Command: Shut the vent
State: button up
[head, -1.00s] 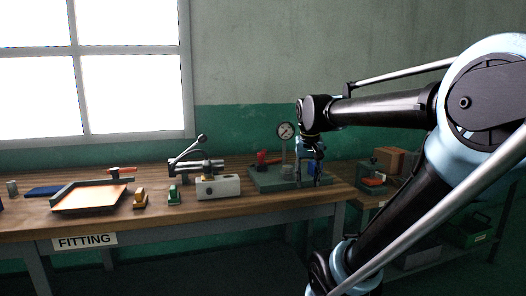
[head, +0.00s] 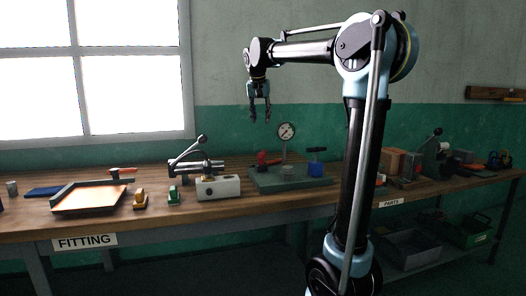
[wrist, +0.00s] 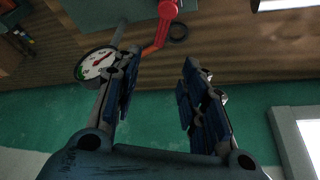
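The test rig (head: 272,182) is a dark green plate on the bench, with a round gauge (head: 286,131) on a post. A red-handled part (head: 262,159) is at its left, and a blue block (head: 316,169) with a black T-shaped top (head: 316,150) is at its right. I cannot tell which part is the vent. My gripper (head: 260,116) hangs open and empty in the air, above and left of the gauge. In the wrist view, the red handle (wrist: 165,14) and gauge (wrist: 97,63) show beyond the open gripper (wrist: 158,68); the blue block is not visible there.
A lever clamp (head: 197,165) and a pale block (head: 218,188) stand left of the rig. Further left are two small blocks and an orange-floored tray (head: 90,198). A parts bench (head: 440,184) with boxes and tools is at right. The air around my gripper is clear.

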aim_at(264, 151)
jog(key=x, duration=1.7)
jog(key=shift+w+f, duration=0.15)
grip_shut()
